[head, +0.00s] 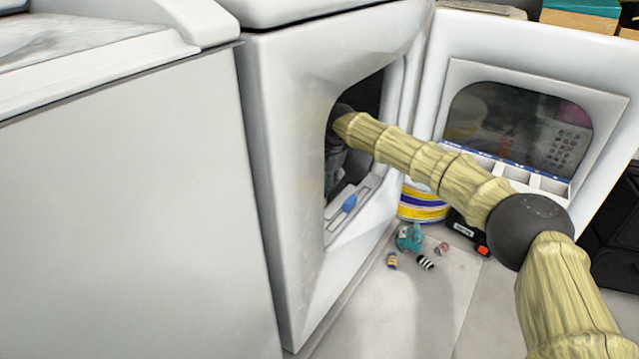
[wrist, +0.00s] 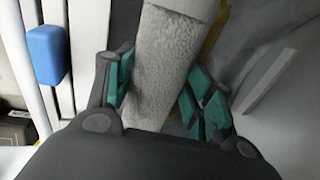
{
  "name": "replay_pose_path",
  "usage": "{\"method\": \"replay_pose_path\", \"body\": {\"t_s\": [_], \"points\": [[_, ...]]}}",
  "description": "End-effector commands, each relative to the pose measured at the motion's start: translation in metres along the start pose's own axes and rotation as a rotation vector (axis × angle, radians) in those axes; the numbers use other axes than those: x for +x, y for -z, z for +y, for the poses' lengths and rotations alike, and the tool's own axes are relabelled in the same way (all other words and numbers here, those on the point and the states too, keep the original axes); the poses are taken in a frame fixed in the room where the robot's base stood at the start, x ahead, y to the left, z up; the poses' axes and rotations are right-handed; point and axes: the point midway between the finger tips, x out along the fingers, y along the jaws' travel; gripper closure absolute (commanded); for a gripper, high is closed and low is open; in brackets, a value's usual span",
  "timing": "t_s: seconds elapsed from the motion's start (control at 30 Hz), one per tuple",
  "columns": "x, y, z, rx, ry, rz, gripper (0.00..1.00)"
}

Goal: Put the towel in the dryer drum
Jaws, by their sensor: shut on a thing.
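The dryer (head: 285,120) stands with its door (head: 540,45) swung open to the right. My arm reaches through the round opening, and my gripper is mostly hidden inside it in the head view. In the wrist view my gripper (wrist: 160,95) has its teal-padded fingers on both sides of a rolled, light grey towel (wrist: 165,60), shut on it. The pale grey drum wall (wrist: 265,50) shows at the right in the wrist view. The towel is not visible in the head view.
A blue piece (head: 349,203) sits on the opening's lower rim, also in the wrist view (wrist: 46,55). A white washer (head: 120,190) stands at left. Small items, including a teal one (head: 409,238), lie on the floor below, near a striped bucket (head: 422,205).

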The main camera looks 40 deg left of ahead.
Motion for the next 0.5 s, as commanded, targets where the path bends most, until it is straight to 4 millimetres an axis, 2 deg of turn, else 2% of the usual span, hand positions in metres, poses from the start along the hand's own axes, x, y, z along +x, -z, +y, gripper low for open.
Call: {"method": "replay_pose_path", "body": {"t_s": [0.5], "points": [[0.0082,-0.0002,0.0022,0.000,0.001,0.000,0.82]]}}
